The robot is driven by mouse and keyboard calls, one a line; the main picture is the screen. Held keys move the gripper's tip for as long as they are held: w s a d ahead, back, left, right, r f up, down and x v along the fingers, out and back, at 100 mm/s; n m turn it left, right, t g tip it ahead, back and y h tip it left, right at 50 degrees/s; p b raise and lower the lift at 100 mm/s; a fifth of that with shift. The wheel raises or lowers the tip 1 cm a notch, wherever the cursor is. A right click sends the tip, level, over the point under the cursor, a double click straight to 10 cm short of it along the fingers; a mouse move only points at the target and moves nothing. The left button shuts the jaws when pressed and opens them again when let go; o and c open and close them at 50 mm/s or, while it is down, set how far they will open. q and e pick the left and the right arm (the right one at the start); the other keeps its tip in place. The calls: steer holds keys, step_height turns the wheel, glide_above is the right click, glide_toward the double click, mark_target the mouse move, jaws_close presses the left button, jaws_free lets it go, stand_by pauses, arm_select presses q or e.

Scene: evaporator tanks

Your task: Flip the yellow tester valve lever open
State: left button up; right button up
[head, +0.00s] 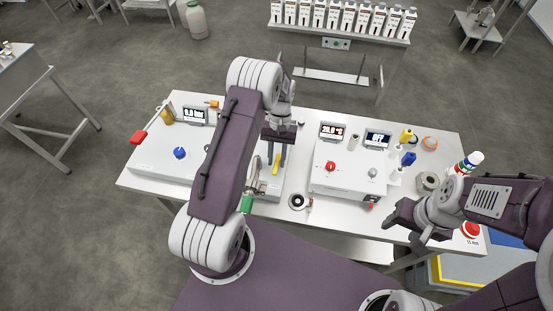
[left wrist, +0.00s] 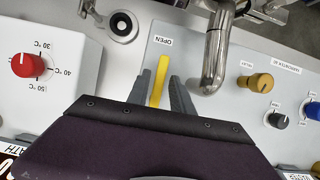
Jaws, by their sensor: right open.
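The yellow tester valve lever (head: 276,165) is on a grey panel in the middle of the table. In the left wrist view the lever (left wrist: 160,80) lies next to an OPEN label (left wrist: 164,40). My left gripper (head: 275,158) is over the panel; in the left wrist view its two dark fingers (left wrist: 161,90) are apart, one on each side of the lever. I cannot tell whether either finger touches it. The lever's lower end is hidden by the gripper body.
A curved metal pipe (left wrist: 216,50) rises close beside the lever. A heater box with a red knob (head: 331,166) stands to the right in the head view. A box with a blue knob (head: 180,153) stands left. A red button (head: 471,229) is near my right gripper.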

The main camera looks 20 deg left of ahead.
mark_target(278, 155)
arm_select(q)
steer(key=shift+s, duration=0.1)
steer(key=b+v, duration=0.2)
steer(key=v, duration=0.5)
steer(key=shift+w+r+b, duration=0.25)
steer(key=shift+r+b, duration=0.05)
steer(key=shift+r, duration=0.05)
steer(key=shift+w+a+r, duration=0.1)
steer(key=shift+w+r, duration=0.05)
steer(key=shift+r, duration=0.45)
